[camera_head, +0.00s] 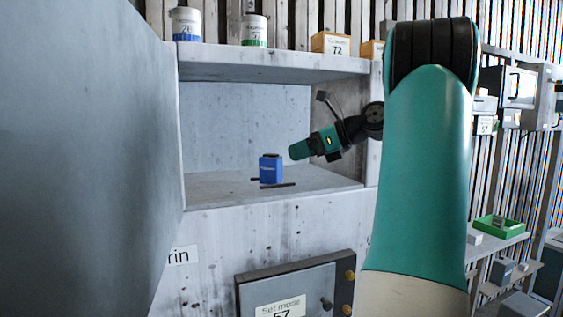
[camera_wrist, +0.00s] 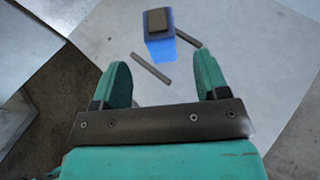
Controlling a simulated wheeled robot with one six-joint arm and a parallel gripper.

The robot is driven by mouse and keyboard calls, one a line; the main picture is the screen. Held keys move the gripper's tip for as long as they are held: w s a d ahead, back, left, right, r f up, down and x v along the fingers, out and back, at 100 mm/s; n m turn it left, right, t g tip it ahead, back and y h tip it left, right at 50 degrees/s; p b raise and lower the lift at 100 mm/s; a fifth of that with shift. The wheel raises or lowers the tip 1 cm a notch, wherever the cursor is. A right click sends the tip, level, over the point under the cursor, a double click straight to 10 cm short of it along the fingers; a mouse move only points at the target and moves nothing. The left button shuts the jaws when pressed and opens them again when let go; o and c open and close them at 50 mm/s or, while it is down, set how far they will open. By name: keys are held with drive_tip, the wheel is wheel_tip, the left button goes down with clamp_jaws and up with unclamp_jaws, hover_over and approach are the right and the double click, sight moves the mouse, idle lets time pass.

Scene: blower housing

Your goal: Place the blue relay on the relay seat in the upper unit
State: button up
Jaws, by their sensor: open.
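The blue relay (camera_head: 270,168) stands upright on the floor of the open upper unit (camera_head: 215,188). Two dark rails, one in front (camera_head: 278,185), lie beside its base; they look like the relay seat. In the wrist view the relay (camera_wrist: 160,48) with its dark top lies beyond the fingertips, with a dark rail (camera_wrist: 151,70) on its left and another (camera_wrist: 188,38) on its right. My gripper (camera_wrist: 163,80) is open with nothing between its fingers. In the head view my gripper (camera_head: 296,150) is right of the relay, apart from it. Whether the relay is fully seated cannot be told.
A shelf above holds two cans (camera_head: 186,24) (camera_head: 254,30) and an orange box (camera_head: 330,43). A large grey panel (camera_head: 90,150) stands at the left, in front of the unit's left side. Below is a grey door (camera_head: 290,285). A green tray (camera_head: 498,227) is at the right.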

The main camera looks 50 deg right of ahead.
drive_tip(key=p+v, duration=0.3)
drive_tip(key=p, duration=0.2)
idle(1.2)
